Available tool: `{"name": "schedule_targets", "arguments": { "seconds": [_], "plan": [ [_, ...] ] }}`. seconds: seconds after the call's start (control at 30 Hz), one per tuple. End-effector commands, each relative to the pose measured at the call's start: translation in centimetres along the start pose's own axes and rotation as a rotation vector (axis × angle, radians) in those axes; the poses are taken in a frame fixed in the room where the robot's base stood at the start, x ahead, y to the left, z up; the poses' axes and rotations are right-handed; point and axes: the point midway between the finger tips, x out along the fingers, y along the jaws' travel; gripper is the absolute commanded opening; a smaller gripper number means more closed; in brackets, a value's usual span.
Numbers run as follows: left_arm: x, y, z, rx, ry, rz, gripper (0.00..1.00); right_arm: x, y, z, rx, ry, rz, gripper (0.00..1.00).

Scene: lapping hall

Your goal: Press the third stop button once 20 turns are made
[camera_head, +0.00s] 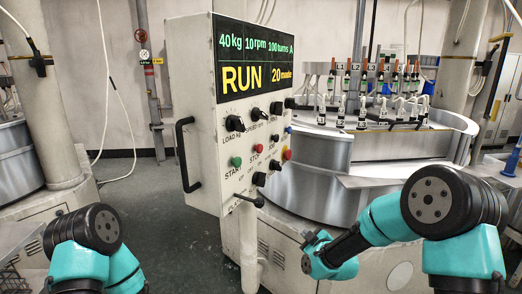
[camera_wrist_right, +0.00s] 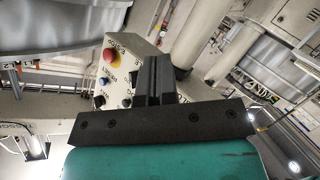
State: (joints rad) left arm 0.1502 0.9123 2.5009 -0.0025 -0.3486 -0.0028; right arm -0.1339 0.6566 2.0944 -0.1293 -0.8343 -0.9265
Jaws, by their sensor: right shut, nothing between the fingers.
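The control panel (camera_head: 226,120) stands on a post, left of centre. Its display (camera_head: 255,62) reads 40kg, 10rpm, 100turns, A, with RUN and 20 made below. A red button (camera_head: 257,148) is by the word STOP, and a green button (camera_head: 236,162) is by START. A larger red button on yellow (camera_head: 287,154) is on the panel's side; it also shows in the right wrist view (camera_wrist_right: 110,55). My right gripper (camera_head: 312,240) is below and right of the panel, apart from it; its fingers (camera_wrist_right: 152,80) are shut and empty. My left gripper is out of view.
Several black knobs (camera_head: 235,123) and a black lever (camera_head: 248,201) stick out of the panel, with a black handle (camera_head: 184,155) on its left. A round lapping machine (camera_head: 308,165) stands behind, with a pale ledge (camera_head: 385,181) at right. Floor is open at left.

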Motion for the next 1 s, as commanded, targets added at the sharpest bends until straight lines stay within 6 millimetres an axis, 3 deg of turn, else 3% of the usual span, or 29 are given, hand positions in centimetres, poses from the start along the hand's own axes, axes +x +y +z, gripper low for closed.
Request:
{"name": "schedule_targets", "arguments": {
  "seconds": [0.03,0.27,0.6,0.8,1.0],
  "plan": [
    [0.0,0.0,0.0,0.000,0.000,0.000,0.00,0.3,1.1,-1.8,-0.041,0.037,0.029,0.00],
    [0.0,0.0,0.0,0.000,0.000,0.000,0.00,0.8,5.7,-9.3,-0.239,0.188,0.177,0.00],
    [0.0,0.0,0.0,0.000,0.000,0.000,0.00,-0.8,11.8,-20.4,-0.497,0.367,0.428,0.00],
    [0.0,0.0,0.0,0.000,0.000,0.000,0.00,-1.9,13.8,-24.1,-0.581,0.416,0.527,0.00],
    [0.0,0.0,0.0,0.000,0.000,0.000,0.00,-2.2,14.2,-24.8,-0.598,0.425,0.548,0.00]
  ]
}}
